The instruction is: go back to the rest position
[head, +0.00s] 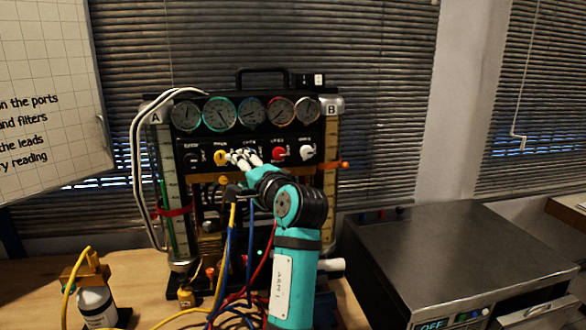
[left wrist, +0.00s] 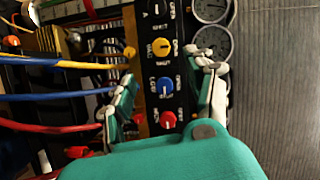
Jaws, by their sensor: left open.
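My left arm rises from the bottom middle of the head view, and its left gripper (head: 242,157) is at the knob row of the gauge panel (head: 240,172). In the left wrist view the left gripper (left wrist: 170,76) is open, with one finger on each side of the blue knob (left wrist: 165,85). I see no clear contact with the knob. The blue knob is hidden behind the gripper in the head view. The yellow knob (head: 221,157) and red knob (head: 279,154) show on either side of it. My right gripper is not in view.
Several round gauges (head: 219,113) sit above the knobs. Blue, yellow and red leads (head: 230,255) hang close beside my left arm. A small bottle (head: 96,303) stands at the lower left. A metal-topped box (head: 450,260) stands at the right.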

